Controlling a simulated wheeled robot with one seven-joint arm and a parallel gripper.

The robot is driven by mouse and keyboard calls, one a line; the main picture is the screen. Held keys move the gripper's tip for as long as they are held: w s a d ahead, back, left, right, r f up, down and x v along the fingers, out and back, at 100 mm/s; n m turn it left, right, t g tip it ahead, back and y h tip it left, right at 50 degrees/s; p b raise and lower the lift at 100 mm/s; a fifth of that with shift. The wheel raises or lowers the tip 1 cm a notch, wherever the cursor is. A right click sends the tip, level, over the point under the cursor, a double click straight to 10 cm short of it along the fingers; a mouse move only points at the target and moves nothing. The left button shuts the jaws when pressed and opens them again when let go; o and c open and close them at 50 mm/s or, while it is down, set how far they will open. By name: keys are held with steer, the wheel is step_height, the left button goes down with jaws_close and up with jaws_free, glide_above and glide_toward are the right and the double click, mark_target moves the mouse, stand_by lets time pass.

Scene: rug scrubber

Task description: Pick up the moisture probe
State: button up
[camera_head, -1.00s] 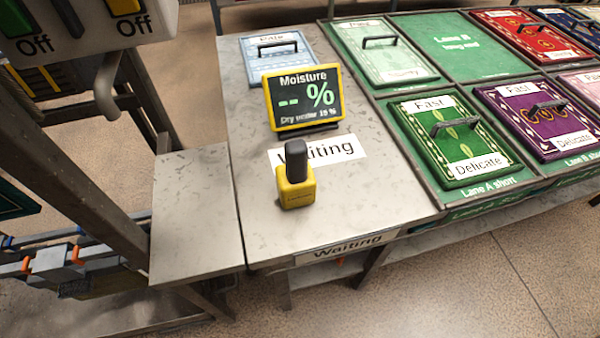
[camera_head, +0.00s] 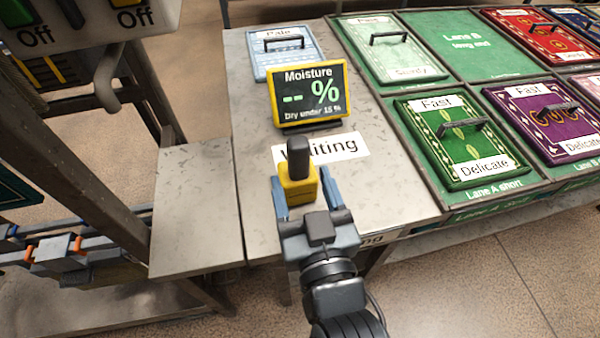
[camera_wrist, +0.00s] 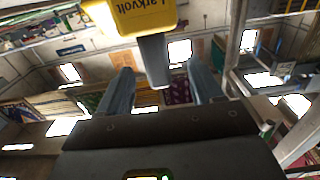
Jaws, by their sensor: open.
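The moisture probe (camera_head: 298,188) has a yellow body and a dark grey handle on top, and it stands upright on the grey counter. My gripper (camera_head: 302,176) is open, with its blue-grey fingers at the near side of the probe, one to either side of it in the head view. In the wrist view the probe's yellow body (camera_wrist: 137,14) shows upside down at the top, and its grey handle (camera_wrist: 154,58) appears in the gap between my open fingers (camera_wrist: 160,67). I cannot tell whether a finger touches it.
A moisture display (camera_head: 308,92) stands behind the probe, reading "-- %". A "Waiting" label (camera_head: 340,148) lies on the counter (camera_head: 385,195). A pale blue rug sample (camera_head: 285,52) lies farther back. Handled rug samples, including a green one (camera_head: 462,160), fill lanes at right.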

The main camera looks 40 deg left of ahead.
mark_target(301, 165)
steer(key=p+x, duration=0.1)
steer(key=x, duration=0.5)
steer(key=shift+w+d+r, duration=0.1)
steer(key=shift+w+r, duration=0.1)
steer(key=shift+w, duration=0.05)
jaws_close()
stand_by(0.3)
